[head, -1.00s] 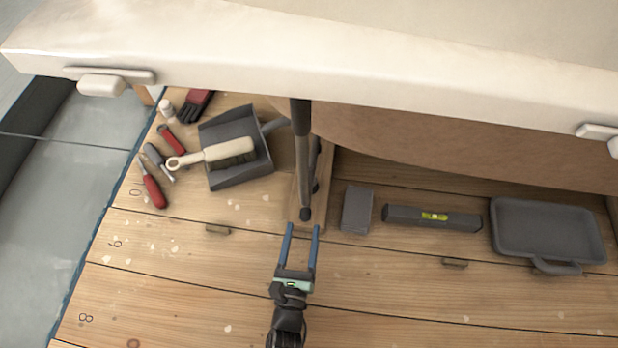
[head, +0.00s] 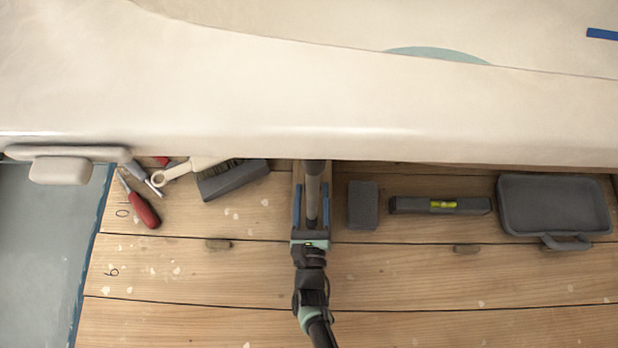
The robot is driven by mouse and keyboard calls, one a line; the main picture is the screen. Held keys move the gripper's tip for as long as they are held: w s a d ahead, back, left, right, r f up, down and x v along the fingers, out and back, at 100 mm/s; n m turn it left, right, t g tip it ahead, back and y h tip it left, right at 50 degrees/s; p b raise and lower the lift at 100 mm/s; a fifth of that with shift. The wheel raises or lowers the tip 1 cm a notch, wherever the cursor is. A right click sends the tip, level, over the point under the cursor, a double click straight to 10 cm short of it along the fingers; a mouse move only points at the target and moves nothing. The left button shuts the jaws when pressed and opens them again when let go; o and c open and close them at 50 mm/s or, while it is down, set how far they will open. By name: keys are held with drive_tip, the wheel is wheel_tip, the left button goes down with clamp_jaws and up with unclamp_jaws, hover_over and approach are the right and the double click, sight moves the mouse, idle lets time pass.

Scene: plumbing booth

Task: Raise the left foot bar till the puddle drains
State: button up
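A large cream tub or tray (head: 250,95) fills the upper part of the head view. A flat blue-green patch (head: 438,54), which looks like the puddle, lies on its surface, partly cut off by a raised edge. A grey foot bar (head: 313,190) comes out from under the rim, its upper part hidden. My gripper (head: 312,190) is at the bar's lower end, with one blue finger on each side. The fingers are spread, and thin gaps seem to show beside the bar. I cannot tell whether they touch it.
A cream fitting (head: 62,168) sticks out from the rim at left. The front planks are mostly clear.

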clamp_jaws()
idle(1.4)
